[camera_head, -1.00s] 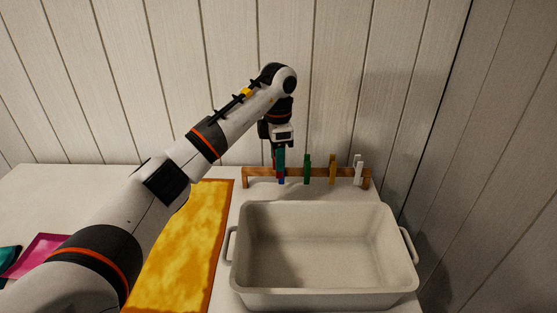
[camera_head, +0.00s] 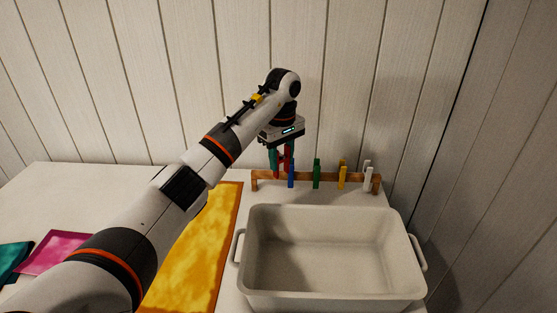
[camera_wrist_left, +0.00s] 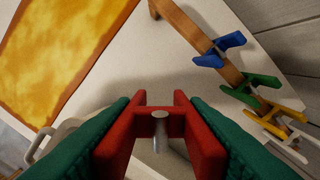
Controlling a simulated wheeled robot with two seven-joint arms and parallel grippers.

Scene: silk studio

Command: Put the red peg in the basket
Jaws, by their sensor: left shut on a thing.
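The red peg (camera_wrist_left: 190,130) is a clothespin-like piece, held between the green fingers of my left gripper (camera_wrist_left: 155,130) in the left wrist view. In the head view my left gripper (camera_head: 281,160) is at the left end of the wooden rail, with the red peg (camera_head: 277,172) showing between its fingers. The wrist view shows the peg clear of the rail. The basket (camera_head: 335,211) is a pale, deep rectangular tub with side handles, in front of the rail and empty inside. A basket handle (camera_wrist_left: 38,143) shows at lower left in the wrist view. My right gripper is out of view.
The wooden rail (camera_head: 328,179) carries a blue peg (camera_head: 291,174), a green peg (camera_head: 317,174), a yellow peg (camera_head: 342,175) and a white peg (camera_head: 368,178). An orange-yellow cloth (camera_head: 205,250) lies left of the basket. Magenta (camera_head: 55,252) and teal cloths (camera_head: 12,258) lie farther left.

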